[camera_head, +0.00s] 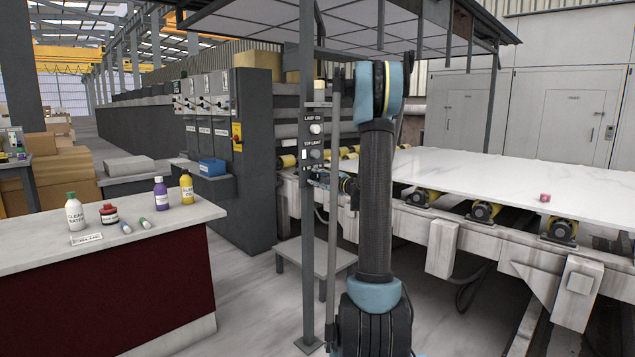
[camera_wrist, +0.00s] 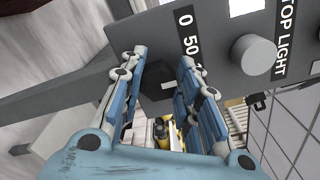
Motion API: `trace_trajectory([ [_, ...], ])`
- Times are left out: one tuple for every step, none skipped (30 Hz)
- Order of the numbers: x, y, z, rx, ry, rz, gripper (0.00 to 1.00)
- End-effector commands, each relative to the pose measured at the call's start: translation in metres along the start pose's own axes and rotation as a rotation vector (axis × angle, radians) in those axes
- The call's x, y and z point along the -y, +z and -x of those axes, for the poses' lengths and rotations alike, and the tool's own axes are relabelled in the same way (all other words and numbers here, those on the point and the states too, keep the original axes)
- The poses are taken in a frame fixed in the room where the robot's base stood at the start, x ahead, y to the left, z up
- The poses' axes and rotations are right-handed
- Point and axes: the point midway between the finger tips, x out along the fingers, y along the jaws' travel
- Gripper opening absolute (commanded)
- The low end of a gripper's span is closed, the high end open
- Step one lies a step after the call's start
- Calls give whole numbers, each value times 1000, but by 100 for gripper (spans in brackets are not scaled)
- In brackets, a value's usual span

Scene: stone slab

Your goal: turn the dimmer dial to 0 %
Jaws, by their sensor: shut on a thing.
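The dark dimmer dial (camera_wrist: 155,78) sits on the grey control panel (camera_wrist: 222,70), below the printed scale "0 50" in the wrist view; the rest of the scale is hidden by a finger. My gripper (camera_wrist: 160,68) has its blue and grey fingers on either side of the dial, shut on it. A small pale patch shows by the dial, but I cannot tell which value it is set to. In the head view my gripper (camera_head: 322,178) is at the lowest control of the panel (camera_head: 314,140), and the dial is hidden there.
The panel's grey round knob (camera_wrist: 253,54) beside "TOP LIGHT" is close to my right finger. The panel hangs on a grey post (camera_head: 308,250). A white stone slab (camera_head: 480,172) lies on rollers at right. A counter (camera_head: 110,245) with bottles stands at left.

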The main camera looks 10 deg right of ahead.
Motion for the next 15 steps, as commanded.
trace_trajectory([
  [-1,0,0,-1,1,45,6],
  [-2,0,0,-1,1,74,6],
  [-2,0,0,-1,1,112,6],
  [-2,0,0,0,1,140,6],
  [-3,0,0,0,2,169,6],
  [-3,0,0,0,2,207,6],
  [-4,0,1,0,2,235,6],
  [-4,0,1,0,2,264,6],
  [-5,0,1,0,2,302,6],
  [-5,0,1,0,2,331,6],
  [-5,-1,1,0,2,359,6],
  [-6,-1,1,0,3,397,6],
  [-6,-1,1,0,3,426,6],
  [-7,-1,1,0,3,455,6],
  [-7,-1,1,0,3,492,6],
])
